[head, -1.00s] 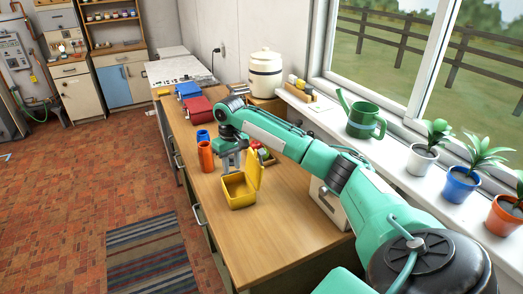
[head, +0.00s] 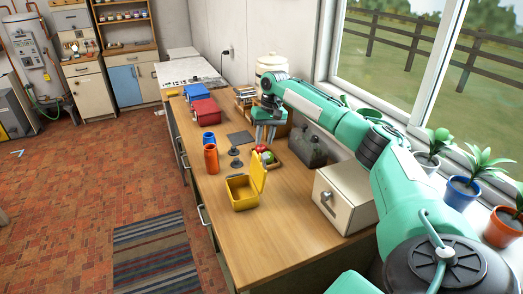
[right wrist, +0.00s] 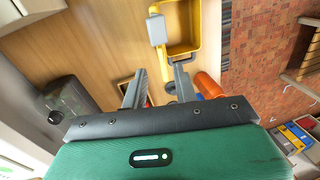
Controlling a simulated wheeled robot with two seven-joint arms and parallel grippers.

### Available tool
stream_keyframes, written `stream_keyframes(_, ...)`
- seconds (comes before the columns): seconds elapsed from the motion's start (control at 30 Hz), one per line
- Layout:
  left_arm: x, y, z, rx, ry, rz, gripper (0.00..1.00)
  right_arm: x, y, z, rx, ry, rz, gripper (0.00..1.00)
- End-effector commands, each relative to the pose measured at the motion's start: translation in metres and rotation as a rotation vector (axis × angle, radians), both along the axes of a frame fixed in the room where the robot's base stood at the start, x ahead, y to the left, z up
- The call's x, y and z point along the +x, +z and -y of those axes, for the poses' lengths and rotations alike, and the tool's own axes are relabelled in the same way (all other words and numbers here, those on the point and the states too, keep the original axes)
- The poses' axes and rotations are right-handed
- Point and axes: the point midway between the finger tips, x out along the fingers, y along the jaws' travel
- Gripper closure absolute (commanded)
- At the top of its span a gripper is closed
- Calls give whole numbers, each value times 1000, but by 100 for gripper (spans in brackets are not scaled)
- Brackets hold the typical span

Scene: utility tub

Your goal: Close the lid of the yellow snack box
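The yellow snack box (head: 243,201) stands on the wooden workbench, its lid (head: 259,172) raised roughly upright on the right side. The open inside of the box faces up. In the right wrist view the box (right wrist: 199,50) is at the top, with the lid (right wrist: 157,30) seen nearly edge-on beside it. My right gripper (head: 265,140) is above the bench, behind the box and apart from the lid. Its fingers are spread with nothing between them; they also show in the right wrist view (right wrist: 160,73). My left gripper is not in view.
An orange cylinder (head: 211,159) and a blue one (head: 208,138) stand behind the box at left. A cream bin (head: 345,198) stands at right. The bench in front of the box is clear.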

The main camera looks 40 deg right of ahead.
Motion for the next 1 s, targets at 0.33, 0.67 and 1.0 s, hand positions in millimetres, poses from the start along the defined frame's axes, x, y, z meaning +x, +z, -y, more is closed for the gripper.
stream_keyframes(0.33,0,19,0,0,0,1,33,4,-54,-10,0,0,-1,71)
stream_keyframes(0.67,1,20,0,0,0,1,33,4,-65,-11,0,1,1,71)
stream_keyframes(1.0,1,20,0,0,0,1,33,4,-64,-11,0,1,1,100)
